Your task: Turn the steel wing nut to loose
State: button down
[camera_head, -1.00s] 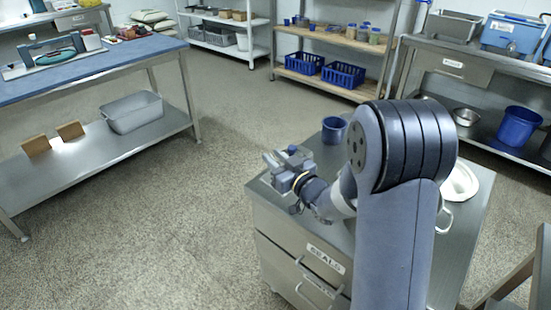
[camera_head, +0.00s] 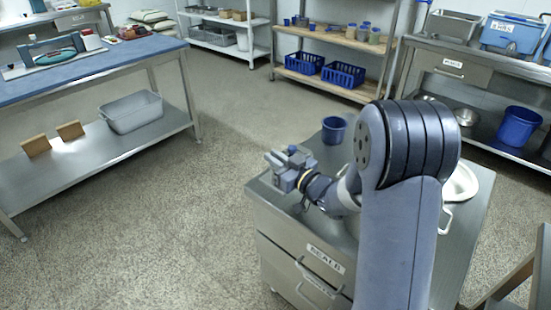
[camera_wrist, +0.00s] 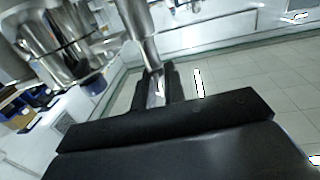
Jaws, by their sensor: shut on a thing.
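In the wrist view, a shiny steel piece, apparently a wing of the steel wing nut (camera_wrist: 158,86), sits between the dark fingers of my gripper (camera_wrist: 157,84). A steel rod or cylinder (camera_wrist: 138,30) rises just beyond the fingertips. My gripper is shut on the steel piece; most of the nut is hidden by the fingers.
A blue cup (camera_head: 333,130) stands on the cabinet, behind my wrist. A blue-topped table (camera_head: 110,66) stands at the left, with open speckled floor (camera_head: 180,225) between. Large steel vessels (camera_wrist: 55,40) fill the wrist view's upper left.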

jog(key=c, duration=1.6)
grip_release()
jog(key=shift+c, duration=0.2)
notch_tip(320, 180, up, 10)
jog(key=p, duration=0.2)
